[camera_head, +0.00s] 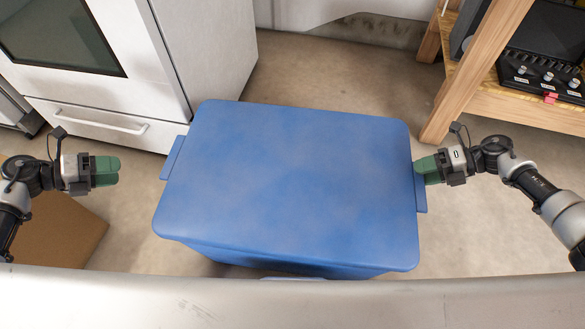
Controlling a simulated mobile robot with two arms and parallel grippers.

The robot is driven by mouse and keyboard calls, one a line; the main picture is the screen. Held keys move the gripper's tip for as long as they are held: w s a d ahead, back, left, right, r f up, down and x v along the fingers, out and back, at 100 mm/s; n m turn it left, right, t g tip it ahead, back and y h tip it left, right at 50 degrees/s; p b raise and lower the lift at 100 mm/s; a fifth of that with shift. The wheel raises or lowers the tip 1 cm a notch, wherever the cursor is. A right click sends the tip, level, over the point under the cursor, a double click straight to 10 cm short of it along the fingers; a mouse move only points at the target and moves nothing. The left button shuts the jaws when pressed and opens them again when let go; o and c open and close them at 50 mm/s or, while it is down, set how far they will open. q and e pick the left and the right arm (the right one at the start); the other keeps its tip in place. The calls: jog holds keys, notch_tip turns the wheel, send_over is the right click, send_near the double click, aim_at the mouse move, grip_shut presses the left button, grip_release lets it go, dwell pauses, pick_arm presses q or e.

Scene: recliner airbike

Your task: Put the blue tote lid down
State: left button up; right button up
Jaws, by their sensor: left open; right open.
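The blue tote lid (295,180) lies flat over the top of the blue tote (270,262), whose front wall shows below the lid's near edge. Whether the lid is seated all the way round cannot be told from above. My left gripper (118,171) is open and empty, to the left of the lid and apart from its left handle tab. My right gripper (418,172) is open at the lid's right edge by the right handle tab. Its fingertips are close to or touching that edge; I cannot tell which.
A white stove (110,125) with a drawer handle stands at the back left. A wooden shelf (450,100) holding dark equipment is at the back right. A cardboard piece (60,235) lies at the left on the concrete floor (480,230). A grey surface (300,305) crosses the front.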

pick_arm(q)
jog(key=shift+s+a+r, duration=0.15)
jog(key=shift+a, duration=0.15)
pick_arm(e)
jog(key=v, duration=1.2)
pick_arm(q)
jog(key=shift+a, duration=0.1)
pick_arm(e)
jog(key=shift+f, duration=0.1)
